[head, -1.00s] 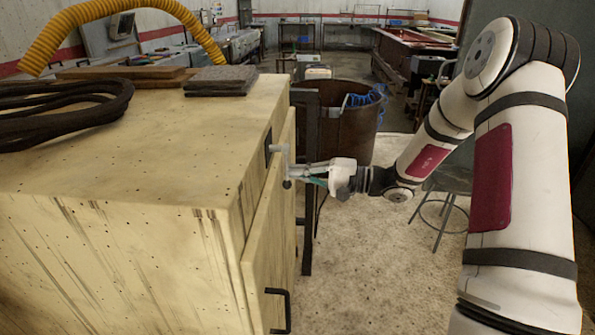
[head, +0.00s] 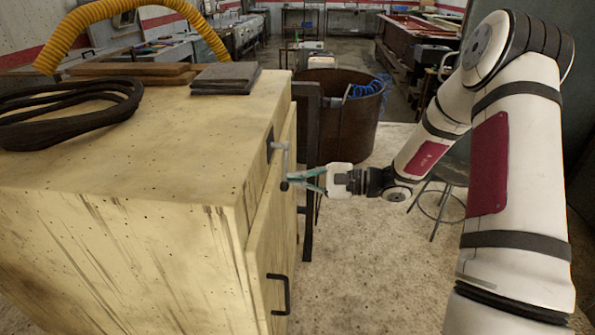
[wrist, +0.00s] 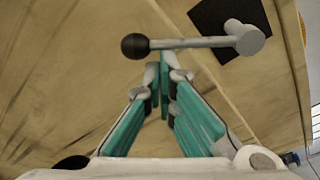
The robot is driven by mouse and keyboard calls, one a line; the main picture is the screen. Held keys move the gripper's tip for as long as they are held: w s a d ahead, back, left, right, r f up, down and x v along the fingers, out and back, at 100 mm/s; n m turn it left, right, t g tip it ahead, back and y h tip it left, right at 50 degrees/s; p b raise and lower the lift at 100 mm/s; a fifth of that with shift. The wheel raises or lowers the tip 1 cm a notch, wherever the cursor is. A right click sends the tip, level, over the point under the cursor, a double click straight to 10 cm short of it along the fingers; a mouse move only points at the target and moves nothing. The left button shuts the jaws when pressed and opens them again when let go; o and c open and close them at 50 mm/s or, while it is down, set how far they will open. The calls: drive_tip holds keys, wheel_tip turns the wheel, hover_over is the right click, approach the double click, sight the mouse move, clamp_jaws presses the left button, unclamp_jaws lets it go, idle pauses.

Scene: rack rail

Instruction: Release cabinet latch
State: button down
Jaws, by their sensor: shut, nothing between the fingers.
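The wooden cabinet (head: 110,185) stands at the left, with its door (head: 272,235) on the side facing right. The latch is a grey lever on a black plate (wrist: 207,17) near the door's upper part. In the wrist view the lever (wrist: 190,43) runs sideways from its round pivot (wrist: 248,40) to a black ball end (wrist: 135,46). The lever also shows in the head view (head: 284,163). My gripper (wrist: 164,68) is shut and empty, its teal fingers together just below the lever's middle in the wrist view. Whether the tips touch the lever is unclear.
A black pull handle (head: 287,293) sits low on the door. A dark post (head: 308,130) and a rusty drum (head: 345,130) stand behind the door. A stool (head: 437,205) is at the right. Coiled hose (head: 70,110) and boards lie on the cabinet top. Floor beside the door is clear.

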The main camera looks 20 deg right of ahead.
sight(276, 188)
drive_tip(key=s+r+m+p, duration=0.1)
drive_tip(key=m, duration=0.1)
drive_tip(key=s+a+r+m+g+p, duration=0.1)
drive_tip(key=s+m+p, duration=0.1)
drive_tip(key=shift+a+r+m, duration=0.15)
drive_tip(key=shift+a+m, duration=0.05)
drive_tip(key=shift+m, duration=0.2)
drive_tip(key=m, duration=0.1)
drive_tip(key=s+r+m+p, duration=0.1)
drive_tip(key=r+m+p, duration=0.1)
drive_tip(key=shift+s+a+r+g, duration=0.2)
drive_tip(key=shift+a+r+g, duration=0.05)
drive_tip(key=shift+a+g, duration=0.05)
drive_tip(key=shift+r+p, duration=0.1)
drive_tip(key=shift+p, duration=0.2)
drive_tip(key=f+b, duration=0.1)
drive_tip(key=f, duration=0.1)
drive_tip(key=f+b, duration=0.1)
drive_tip(key=f, duration=0.1)
drive_tip(key=shift+w+a+f+b, duration=0.1)
drive_tip(key=shift+w+a+b, duration=0.2)
drive_tip(key=shift+w+b, duration=0.05)
drive_tip(key=v, duration=1)
drive_tip(key=shift+b, duration=0.45)
drive_tip(key=shift+s, duration=0.1)
